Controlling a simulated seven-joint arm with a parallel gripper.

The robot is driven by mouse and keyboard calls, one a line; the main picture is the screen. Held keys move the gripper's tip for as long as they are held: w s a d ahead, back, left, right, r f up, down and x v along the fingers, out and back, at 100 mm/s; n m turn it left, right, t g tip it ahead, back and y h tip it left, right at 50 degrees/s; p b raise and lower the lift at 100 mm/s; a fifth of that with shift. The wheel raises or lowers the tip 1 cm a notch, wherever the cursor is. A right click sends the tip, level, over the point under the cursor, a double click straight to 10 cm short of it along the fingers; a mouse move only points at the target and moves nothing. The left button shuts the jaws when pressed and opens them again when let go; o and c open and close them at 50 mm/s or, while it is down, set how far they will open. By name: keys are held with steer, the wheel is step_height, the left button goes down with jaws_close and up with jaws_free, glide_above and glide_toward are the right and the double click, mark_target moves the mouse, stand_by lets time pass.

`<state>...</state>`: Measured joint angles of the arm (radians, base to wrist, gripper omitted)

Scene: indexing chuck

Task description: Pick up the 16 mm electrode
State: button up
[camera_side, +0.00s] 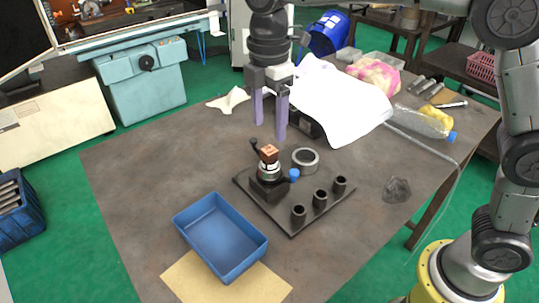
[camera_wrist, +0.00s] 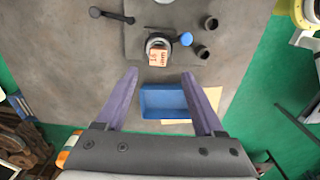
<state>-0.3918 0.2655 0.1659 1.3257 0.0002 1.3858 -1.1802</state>
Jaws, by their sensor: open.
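A copper-coloured block electrode (camera_side: 269,153) with a white band below it stands upright in the dark chuck (camera_side: 267,188) on a dark plate. In the wrist view the electrode (camera_wrist: 158,57) shows faint markings that I cannot read, so its size is unclear. My gripper (camera_side: 269,135) is open and empty, its two purple fingers pointing down, above and behind the electrode in the side view. In the wrist view my gripper (camera_wrist: 159,74) has its fingers spread left and right of the electrode's line, with the electrode just beyond the tips.
A blue tray (camera_side: 236,268) stands at the front on tan paper (camera_side: 185,283). White paper (camera_side: 340,105) lies behind. The left table area is clear.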

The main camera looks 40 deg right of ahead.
mark_target(269, 150)
steer(key=shift+w+d+f, duration=0.1)
steer(key=shift+f, duration=1.7)
steer(key=shift+w+d+f, duration=0.1)
steer(key=shift+f, duration=1.65)
steer(key=shift+r, duration=0.1)
jaws_close()
